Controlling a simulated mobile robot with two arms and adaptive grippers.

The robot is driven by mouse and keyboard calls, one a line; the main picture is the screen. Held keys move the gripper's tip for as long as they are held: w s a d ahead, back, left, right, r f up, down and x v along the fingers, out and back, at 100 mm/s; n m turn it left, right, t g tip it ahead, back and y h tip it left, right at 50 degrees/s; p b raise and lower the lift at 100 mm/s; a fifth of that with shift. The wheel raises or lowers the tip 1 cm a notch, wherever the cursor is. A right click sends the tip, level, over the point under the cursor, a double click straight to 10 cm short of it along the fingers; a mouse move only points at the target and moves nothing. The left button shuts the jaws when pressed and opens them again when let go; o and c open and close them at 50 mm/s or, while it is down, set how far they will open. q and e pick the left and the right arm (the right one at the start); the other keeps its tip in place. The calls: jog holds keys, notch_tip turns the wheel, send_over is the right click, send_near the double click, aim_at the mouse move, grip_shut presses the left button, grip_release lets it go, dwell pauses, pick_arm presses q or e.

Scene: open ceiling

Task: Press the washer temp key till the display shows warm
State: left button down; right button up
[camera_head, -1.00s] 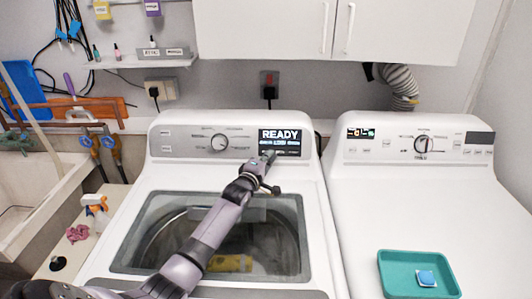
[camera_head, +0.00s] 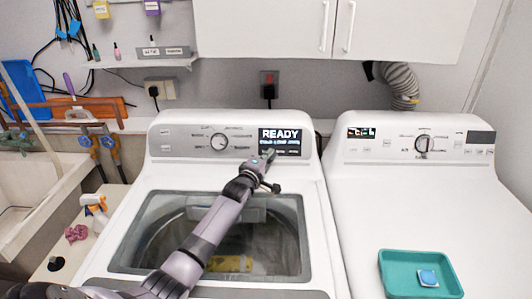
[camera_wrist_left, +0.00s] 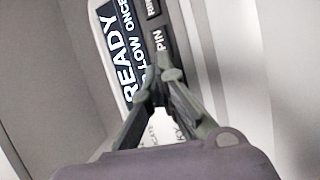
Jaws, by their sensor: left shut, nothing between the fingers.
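The washer (camera_head: 133,205) stands left of the middle in the head view. Its display (camera_head: 280,140) reads READY, with a smaller line beneath that is hard to read there. My left gripper (camera_head: 271,153) is shut and empty at the display's lower edge. Its fingertips (camera_wrist_left: 163,68) are close to the "PIN" key; contact cannot be told. The temp key is not readable.
A second white machine (camera_head: 370,210) stands on the right, with a teal tray (camera_head: 392,285) on top. The washer's dial (camera_head: 219,142) is left of the display. A wall cabinet (camera_head: 260,30) hangs above. A sink (camera_head: 25,215) and spray bottle (camera_head: 97,212) are on the left.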

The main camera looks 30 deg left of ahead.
pick_arm(q)
jog(key=shift+w+a+f, duration=0.1)
jog(key=shift+w+a, duration=0.05)
dwell(0.6)
jog(key=shift+s+d+r+p, duration=0.25)
jog(key=shift+s+p, duration=0.1)
jog(key=shift+p, duration=0.2)
jog(key=shift+s+r, duration=0.1)
jog(key=shift+s, duration=0.05)
jog(key=shift+s+d, duration=0.15)
